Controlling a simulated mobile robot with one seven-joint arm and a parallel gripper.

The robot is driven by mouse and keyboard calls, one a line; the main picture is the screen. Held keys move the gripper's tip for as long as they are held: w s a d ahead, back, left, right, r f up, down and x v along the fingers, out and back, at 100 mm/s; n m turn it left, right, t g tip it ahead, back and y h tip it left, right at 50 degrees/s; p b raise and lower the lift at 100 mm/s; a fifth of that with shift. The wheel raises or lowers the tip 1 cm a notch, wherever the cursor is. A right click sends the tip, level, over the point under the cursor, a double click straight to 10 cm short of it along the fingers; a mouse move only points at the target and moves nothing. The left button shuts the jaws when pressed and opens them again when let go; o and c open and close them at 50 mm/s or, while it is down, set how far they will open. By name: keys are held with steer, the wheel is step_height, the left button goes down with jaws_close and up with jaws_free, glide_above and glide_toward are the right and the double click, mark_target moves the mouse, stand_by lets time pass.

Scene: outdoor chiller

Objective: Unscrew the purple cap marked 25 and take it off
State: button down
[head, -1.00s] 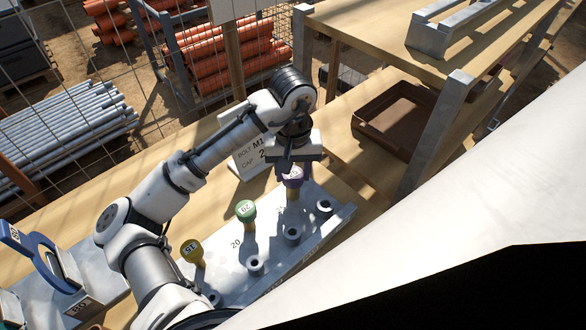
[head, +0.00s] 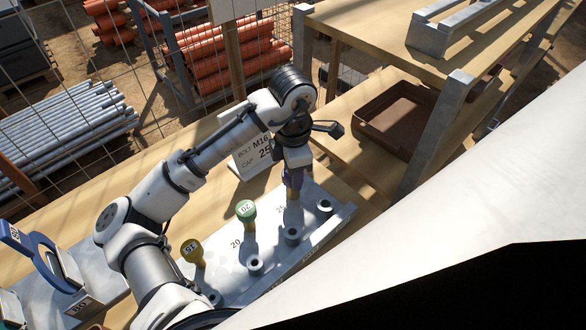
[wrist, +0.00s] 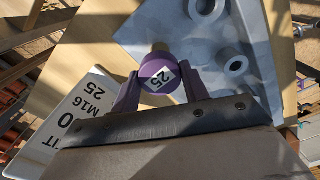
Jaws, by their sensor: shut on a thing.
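The purple cap marked 25 (wrist: 160,76) sits between my gripper's two fingers in the wrist view, with its label facing the camera. My gripper (wrist: 158,92) is shut on it from both sides. In the head view my gripper (head: 293,172) covers most of the purple cap (head: 292,181). The cap is on top of its brass-coloured post (head: 292,197), at the right end of the row on the grey plate (head: 262,232). I cannot tell from these views how far the cap is unscrewed.
A sign reading M16 and 25 (head: 254,155) stands behind. A brown tray (head: 394,119) lies at right.

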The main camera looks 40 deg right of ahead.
steer(key=c, duration=0.7)
jaws_free()
steer(key=shift+o, duration=0.6)
